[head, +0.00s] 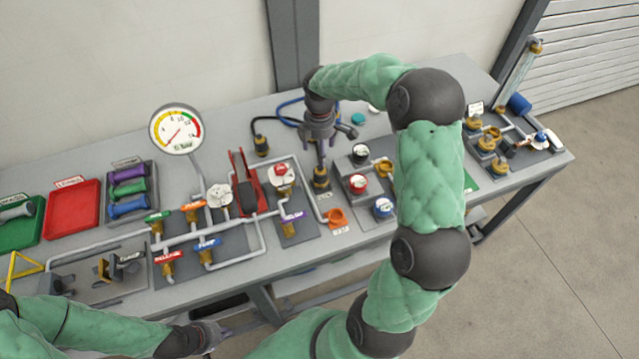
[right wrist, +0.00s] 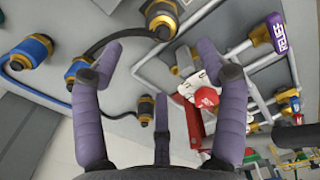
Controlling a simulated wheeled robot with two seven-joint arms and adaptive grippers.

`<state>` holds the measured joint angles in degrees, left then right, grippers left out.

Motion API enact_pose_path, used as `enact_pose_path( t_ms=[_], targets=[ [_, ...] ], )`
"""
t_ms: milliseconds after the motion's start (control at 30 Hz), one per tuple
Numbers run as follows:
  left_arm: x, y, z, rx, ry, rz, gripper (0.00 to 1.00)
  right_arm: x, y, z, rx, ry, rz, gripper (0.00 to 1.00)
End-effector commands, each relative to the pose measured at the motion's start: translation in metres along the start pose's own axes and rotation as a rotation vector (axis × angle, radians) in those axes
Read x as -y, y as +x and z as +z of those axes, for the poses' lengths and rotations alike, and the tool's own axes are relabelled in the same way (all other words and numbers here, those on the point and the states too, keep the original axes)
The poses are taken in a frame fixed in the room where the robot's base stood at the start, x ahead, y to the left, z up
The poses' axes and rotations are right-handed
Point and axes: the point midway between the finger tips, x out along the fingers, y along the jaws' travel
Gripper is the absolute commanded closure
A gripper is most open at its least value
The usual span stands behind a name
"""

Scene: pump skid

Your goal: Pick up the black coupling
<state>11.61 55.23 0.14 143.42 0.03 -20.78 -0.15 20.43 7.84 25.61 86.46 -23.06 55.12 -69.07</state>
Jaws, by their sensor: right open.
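Pipework, a red lever (head: 248,180) and a tall gauge (head: 176,129) stand to the left. Valves (head: 358,184) stand to the right.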

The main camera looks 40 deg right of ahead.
Motion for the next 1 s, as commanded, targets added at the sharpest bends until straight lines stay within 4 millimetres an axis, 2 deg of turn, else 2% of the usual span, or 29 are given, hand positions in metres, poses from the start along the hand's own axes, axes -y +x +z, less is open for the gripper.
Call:
enact_pose_path(
  t_ms=[33,167,367,700,867,1000],
  targets=[
    [0.004,0.012,0.000,0.000,0.000,0.000,1.00,0.000,0.013,0.000,0.000,0.000,0.000,0.26],
    [0.008,0.023,-0.001,0.000,0.000,0.000,1.00,0.000,0.024,0.000,0.000,0.000,0.000,0.26],
    [0.009,0.026,-0.001,0.000,0.000,0.000,1.00,0.000,0.032,0.000,0.001,0.000,-0.001,0.26],
    [0.012,0.034,-0.001,0.000,0.000,0.000,1.00,0.001,0.077,0.000,0.000,0.002,-0.001,0.26],
    [0.013,0.035,-0.001,0.000,0.000,0.000,1.00,0.001,0.086,0.000,0.000,0.001,-0.001,0.26],
    [0.014,0.040,-0.002,0.000,0.000,0.000,1.00,0.003,0.100,0.000,0.000,0.000,-0.001,0.26]
  ],
)
